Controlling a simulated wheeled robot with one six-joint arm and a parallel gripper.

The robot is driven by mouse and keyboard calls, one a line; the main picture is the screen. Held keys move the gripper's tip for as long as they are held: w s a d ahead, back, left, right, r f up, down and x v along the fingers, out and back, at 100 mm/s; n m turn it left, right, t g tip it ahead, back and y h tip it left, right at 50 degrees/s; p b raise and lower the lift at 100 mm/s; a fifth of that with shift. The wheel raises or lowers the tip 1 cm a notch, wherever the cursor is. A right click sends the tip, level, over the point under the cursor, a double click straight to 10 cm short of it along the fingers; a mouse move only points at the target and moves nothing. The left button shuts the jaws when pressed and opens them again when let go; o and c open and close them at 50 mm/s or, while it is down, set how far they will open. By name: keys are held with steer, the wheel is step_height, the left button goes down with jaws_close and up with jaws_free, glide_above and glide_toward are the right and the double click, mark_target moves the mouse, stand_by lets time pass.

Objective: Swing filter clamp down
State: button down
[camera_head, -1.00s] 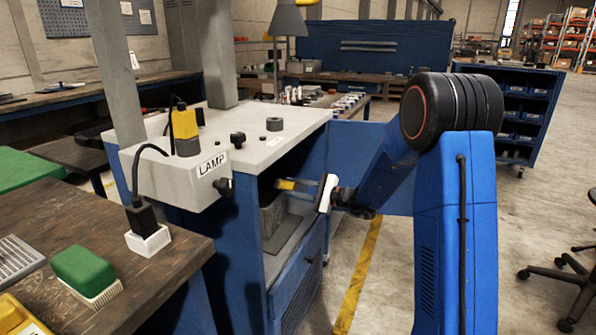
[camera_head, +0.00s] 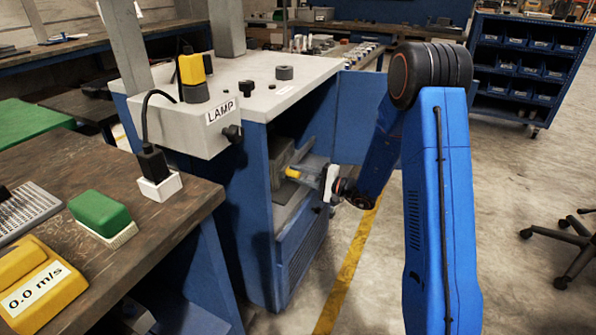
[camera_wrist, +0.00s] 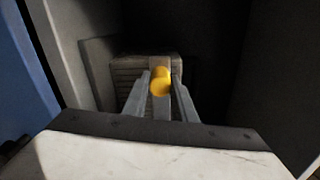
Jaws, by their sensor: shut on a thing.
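The filter clamp shows as a grey bar with a yellow knob (camera_wrist: 161,80) in the wrist view, in front of a ribbed grey filter block (camera_wrist: 126,68). My gripper (camera_wrist: 160,92) has its two fingers on either side of the clamp just behind the knob and is shut on it. In the head view my gripper (camera_head: 309,176) reaches into the open front of the blue cabinet (camera_head: 246,195), with the yellow knob (camera_head: 292,173) at its tips. The grey filter block (camera_head: 281,165) sits inside the cabinet. The clamp's pivot is hidden in shadow.
The cabinet door (camera_head: 358,115) stands open behind my arm. A vented lower panel (camera_head: 301,240) lies below the opening. A wooden bench (camera_head: 150,235) with a green brush (camera_head: 100,213) stands at the left. The floor at the right is clear up to a chair.

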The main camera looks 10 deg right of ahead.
steer(key=shift+f, duration=0.3)
steer(key=c, duration=1.5)
jaws_free()
steer(key=shift+f, duration=0.1)
steer(key=shift+o, duration=0.2)
steer(key=shift+d, duration=0.15)
steer(key=v, duration=1.7)
steer(key=shift+s, duration=0.1)
